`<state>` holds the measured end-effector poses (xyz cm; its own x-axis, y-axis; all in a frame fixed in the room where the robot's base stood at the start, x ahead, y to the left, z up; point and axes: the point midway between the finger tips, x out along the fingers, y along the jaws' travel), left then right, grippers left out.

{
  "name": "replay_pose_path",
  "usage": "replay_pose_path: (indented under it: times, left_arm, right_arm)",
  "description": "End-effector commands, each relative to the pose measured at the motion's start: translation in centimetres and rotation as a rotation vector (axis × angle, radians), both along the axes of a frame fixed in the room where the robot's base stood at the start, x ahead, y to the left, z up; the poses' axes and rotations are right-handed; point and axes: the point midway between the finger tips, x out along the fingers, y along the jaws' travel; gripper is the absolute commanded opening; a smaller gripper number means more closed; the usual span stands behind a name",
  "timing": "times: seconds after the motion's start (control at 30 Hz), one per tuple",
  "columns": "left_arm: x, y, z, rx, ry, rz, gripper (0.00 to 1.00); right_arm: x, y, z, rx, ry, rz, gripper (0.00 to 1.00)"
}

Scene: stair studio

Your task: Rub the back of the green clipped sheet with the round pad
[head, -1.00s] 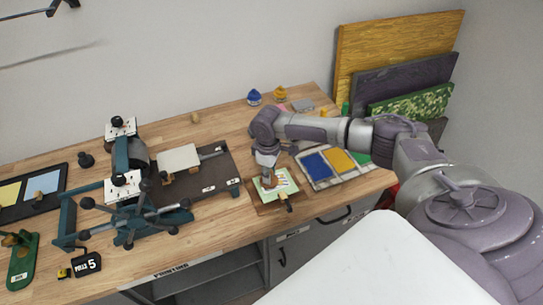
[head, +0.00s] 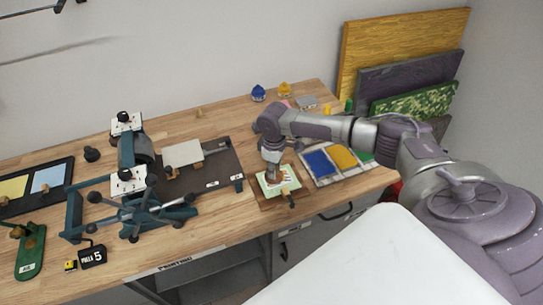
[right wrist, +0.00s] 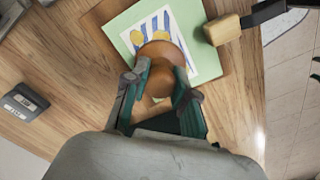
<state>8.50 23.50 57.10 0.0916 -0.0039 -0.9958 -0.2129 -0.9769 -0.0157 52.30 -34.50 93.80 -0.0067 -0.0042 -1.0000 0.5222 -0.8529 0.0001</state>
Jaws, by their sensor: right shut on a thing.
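The green sheet (head: 265,189) lies on a brown board near the table's front edge. In the right wrist view the green sheet (right wrist: 127,43) carries a white paper with a blue and yellow print. A clip with a wooden block (right wrist: 222,30) sits at its right edge. My right gripper (head: 272,172) is above the sheet. In the right wrist view, the right gripper (right wrist: 160,82) is shut on the knob of the round wooden pad (right wrist: 160,50). The pad is over the sheet and print; whether it presses on them I cannot tell. My left gripper is out of view.
A tray of blue, yellow and green patches (head: 320,162) lies right of the sheet. A dark press bed (head: 215,170) and a star-wheel press (head: 135,215) stand to the left. A small dark labelled block (right wrist: 24,101) is left of my gripper.

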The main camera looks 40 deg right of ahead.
Motion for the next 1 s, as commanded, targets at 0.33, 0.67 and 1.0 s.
replay_pose_path:
  times: [0.33, 0.67, 1.0]
  left_arm:
    - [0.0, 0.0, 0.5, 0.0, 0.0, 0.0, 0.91]
    - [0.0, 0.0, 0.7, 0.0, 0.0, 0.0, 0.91]
    - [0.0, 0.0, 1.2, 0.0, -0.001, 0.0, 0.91]
  right_arm:
    - [-0.5, -1.7, 0.0, -0.002, 0.003, 0.0, 0.0]
    - [-0.9, -2.9, -0.1, -0.003, 0.004, -0.002, 0.0]
    - [-1.2, -3.7, 0.1, -0.002, 0.003, -0.001, 0.0]
